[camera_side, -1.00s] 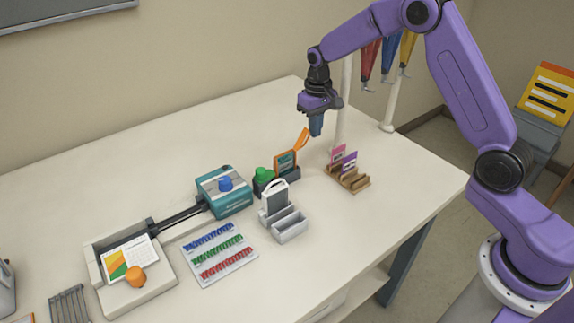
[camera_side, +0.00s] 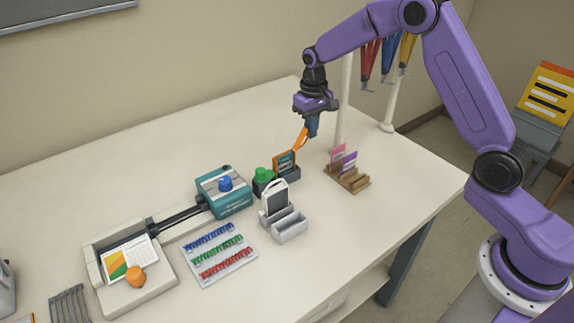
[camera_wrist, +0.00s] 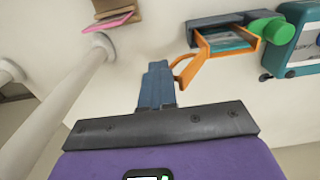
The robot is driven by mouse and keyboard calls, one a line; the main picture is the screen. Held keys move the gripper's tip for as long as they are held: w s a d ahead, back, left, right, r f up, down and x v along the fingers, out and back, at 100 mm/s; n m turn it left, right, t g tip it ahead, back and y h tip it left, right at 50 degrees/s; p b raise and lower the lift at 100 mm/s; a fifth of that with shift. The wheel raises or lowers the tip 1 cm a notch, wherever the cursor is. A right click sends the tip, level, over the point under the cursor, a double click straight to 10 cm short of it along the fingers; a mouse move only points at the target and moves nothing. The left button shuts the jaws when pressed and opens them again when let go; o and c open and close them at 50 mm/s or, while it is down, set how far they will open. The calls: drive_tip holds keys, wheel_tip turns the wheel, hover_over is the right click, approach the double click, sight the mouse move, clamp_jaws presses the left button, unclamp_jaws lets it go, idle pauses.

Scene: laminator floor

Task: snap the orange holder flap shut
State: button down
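The orange holder (camera_side: 285,162) stands upright in a dark base, with a teal card in its frame. Its orange flap (camera_side: 300,138) is open and sticks up and to the right from the frame's top. My gripper (camera_side: 312,131) points down at the flap's upper end, on its right side. In the wrist view, the blue fingers (camera_wrist: 157,82) are together with nothing between them. The flap (camera_wrist: 184,69) lies just right of the fingertips there, very close or touching; I cannot tell which. The orange frame (camera_wrist: 204,43) shows farther right.
A green knob (camera_side: 263,174) sits left of the holder. A wooden rack (camera_side: 347,178) with pink and purple cards stands to the right. A white stand with trays (camera_side: 290,226) is in front, and the teal laminator (camera_side: 226,193) is at left. A white post (camera_side: 345,105) rises behind my gripper.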

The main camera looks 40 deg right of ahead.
drive_tip(key=shift+s+a+f, duration=0.1)
drive_tip(key=shift+a, duration=0.65)
drive_tip(key=shift+s+a+f, duration=0.1)
drive_tip(key=shift+a, duration=2.9)
approach(304, 133)
drive_tip(key=shift+a+f, duration=1.3)
drive_tip(key=shift+a, duration=0.4)
drive_tip(key=shift+w, duration=0.2)
drive_tip(key=shift+f, duration=0.1)
